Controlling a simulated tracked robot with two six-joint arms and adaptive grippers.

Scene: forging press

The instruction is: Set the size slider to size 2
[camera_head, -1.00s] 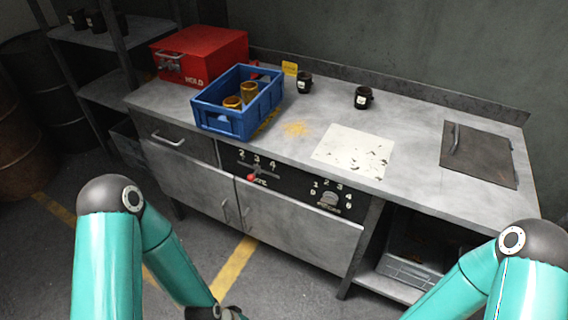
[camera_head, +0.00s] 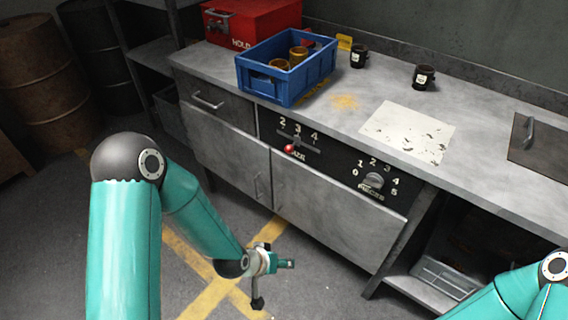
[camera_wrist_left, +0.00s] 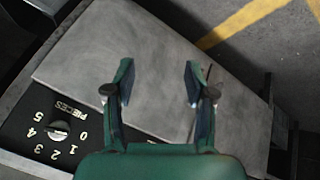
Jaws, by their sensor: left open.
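The size slider (camera_head: 290,149) has a red knob on a dark panel (camera_head: 266,126) with the numbers 2, 3 and 4 above its track, in the front of the workbench. The knob is near the middle, about below the 3; its exact stop is hard to tell. My left gripper (camera_head: 277,284) is open and empty, low in front of the cabinet doors and apart from the slider. In the left wrist view its spread fingers (camera_wrist_left: 158,82) are before a grey door, and the slider is not visible there. My right gripper is out of view.
A pieces dial (camera_head: 375,180) sits right of the slider and also shows in the left wrist view (camera_wrist_left: 58,130). Above the panel, a blue crate (camera_head: 258,82) with brass-coloured parts stands on the workbench (camera_head: 480,140). A drawer (camera_head: 208,97) is left of the slider.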

